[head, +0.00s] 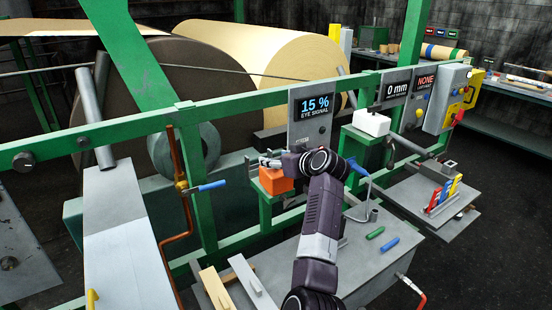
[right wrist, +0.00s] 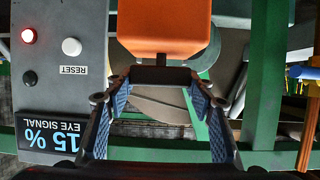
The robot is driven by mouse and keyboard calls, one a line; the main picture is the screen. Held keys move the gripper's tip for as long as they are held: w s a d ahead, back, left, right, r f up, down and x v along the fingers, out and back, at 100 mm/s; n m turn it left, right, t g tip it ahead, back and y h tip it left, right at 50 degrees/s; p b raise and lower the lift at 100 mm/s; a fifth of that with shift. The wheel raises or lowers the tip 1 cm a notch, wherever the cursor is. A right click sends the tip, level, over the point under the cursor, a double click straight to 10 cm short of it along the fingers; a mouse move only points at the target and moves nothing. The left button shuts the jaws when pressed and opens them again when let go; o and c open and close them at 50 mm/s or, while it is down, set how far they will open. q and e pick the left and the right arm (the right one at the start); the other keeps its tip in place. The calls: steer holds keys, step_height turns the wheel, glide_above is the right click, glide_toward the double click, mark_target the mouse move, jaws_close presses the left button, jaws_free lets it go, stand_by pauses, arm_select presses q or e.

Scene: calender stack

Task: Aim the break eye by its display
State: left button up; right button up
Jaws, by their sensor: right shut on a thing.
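The break eye is an orange box (head: 275,180) on a green bracket at the frame rail. In the right wrist view the orange box (right wrist: 164,30) fills the top middle, with a dark tab (right wrist: 160,75) on its near side. My right gripper (head: 268,162) is at the box; in the wrist view its fingers (right wrist: 160,88) stand either side of the tab, shut on the break eye. The exact contact is partly hidden. The display (head: 315,105) reads 15 % EYE SIGNAL; it shows upside down in the wrist view (right wrist: 48,138). My left gripper is not in view.
The display panel has a lit red lamp (right wrist: 29,36) and a white RESET button (right wrist: 71,47). Green rails cross behind the gripper. A grey bench (head: 345,262) with green and blue pens stands below. A white box (head: 371,123) sits right of the display.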

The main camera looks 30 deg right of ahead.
steer(key=shift+m+h+p, duration=0.7)
steer(key=shift+m+h, duration=0.1)
steer(key=shift+h, duration=0.2)
steer(key=o, duration=1.2)
steer(key=v, duration=1.2)
steer(key=shift+f, duration=0.15)
